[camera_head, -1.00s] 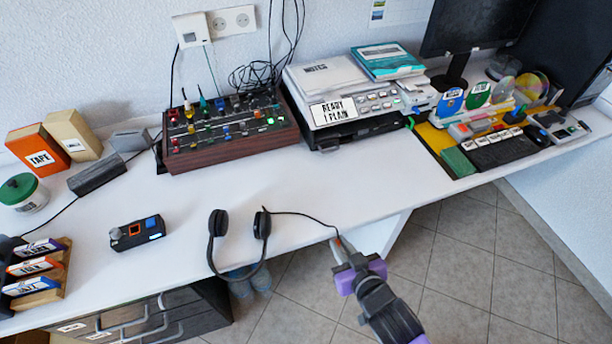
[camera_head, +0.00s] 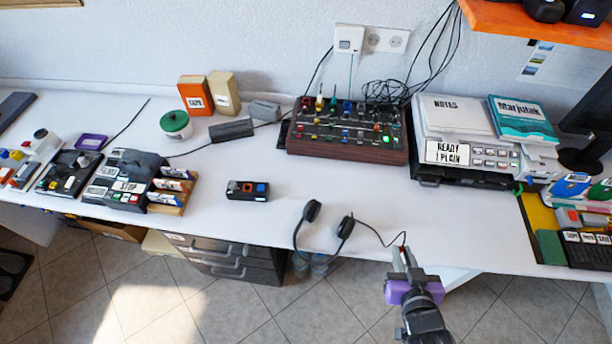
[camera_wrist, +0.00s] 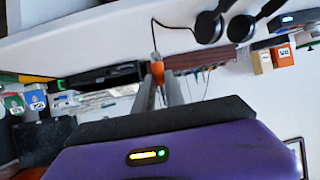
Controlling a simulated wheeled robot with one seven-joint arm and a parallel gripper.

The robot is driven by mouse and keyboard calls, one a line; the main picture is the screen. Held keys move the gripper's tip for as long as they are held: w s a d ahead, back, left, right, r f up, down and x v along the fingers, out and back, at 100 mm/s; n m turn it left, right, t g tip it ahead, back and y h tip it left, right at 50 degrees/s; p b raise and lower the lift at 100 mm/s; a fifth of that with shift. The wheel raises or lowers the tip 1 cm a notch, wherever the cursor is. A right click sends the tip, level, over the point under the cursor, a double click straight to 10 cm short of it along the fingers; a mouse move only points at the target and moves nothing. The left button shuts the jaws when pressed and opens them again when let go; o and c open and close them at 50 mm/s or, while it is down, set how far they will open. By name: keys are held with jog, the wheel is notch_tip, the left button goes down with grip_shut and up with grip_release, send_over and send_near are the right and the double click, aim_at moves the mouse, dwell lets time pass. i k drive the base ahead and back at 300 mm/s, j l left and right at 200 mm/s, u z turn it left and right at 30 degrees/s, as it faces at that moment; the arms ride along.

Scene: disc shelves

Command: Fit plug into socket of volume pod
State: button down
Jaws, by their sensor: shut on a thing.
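A black headset (camera_head: 349,227) lies at the desk's front edge, and its thin cable runs right to my gripper (camera_head: 403,256). My gripper is shut on the orange plug (camera_wrist: 157,71) at the cable's end, held at the front edge of the desk. The likely volume pod (camera_head: 248,190), a small black box with an orange and a blue patch, lies on the desk left of the headset, well apart from my gripper. It seems to show at the upper right of the wrist view (camera_wrist: 292,20). I cannot make out its socket.
A mixer with coloured knobs (camera_head: 348,133) and a printer (camera_head: 465,150) stand at the back. A dark grey block (camera_head: 231,131) and a green-lidded jar (camera_head: 176,124) are behind the pod. A cartridge rack (camera_head: 168,197) stands to its left. The desktop between pod and headset is clear.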

aim_at(247, 190)
jog(key=i+l+u, duration=0.1)
jog(key=u, duration=0.6)
jog(key=i+l, duration=0.05)
